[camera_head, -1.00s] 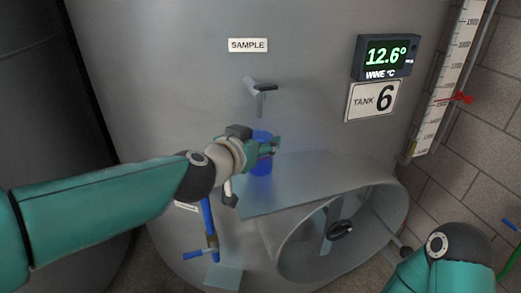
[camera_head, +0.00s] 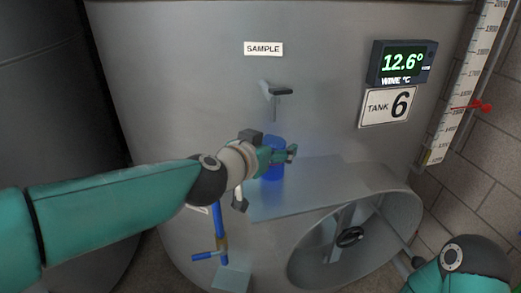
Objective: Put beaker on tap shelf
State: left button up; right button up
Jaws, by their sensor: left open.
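A blue beaker (camera_head: 273,172) stands upright on the grey tap shelf (camera_head: 325,182), close to the tank wall and below the sample tap (camera_head: 275,92). My left gripper (camera_head: 290,153) is open at the beaker, with its fingers across the beaker's upper part. The fingers and wrist hide part of the beaker, and I cannot tell whether they touch it. My right arm shows only at the lower right; its gripper is out of view.
A round hatch (camera_head: 355,240) with a dark knob lies below the shelf. A blue-handled valve (camera_head: 212,255) hangs at the lower left. The display (camera_head: 402,64) and level gauge (camera_head: 470,80) are at the right. The shelf's right side is clear.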

pick_arm(q)
jog(key=p+v, duration=0.3)
jog(key=v, duration=0.9)
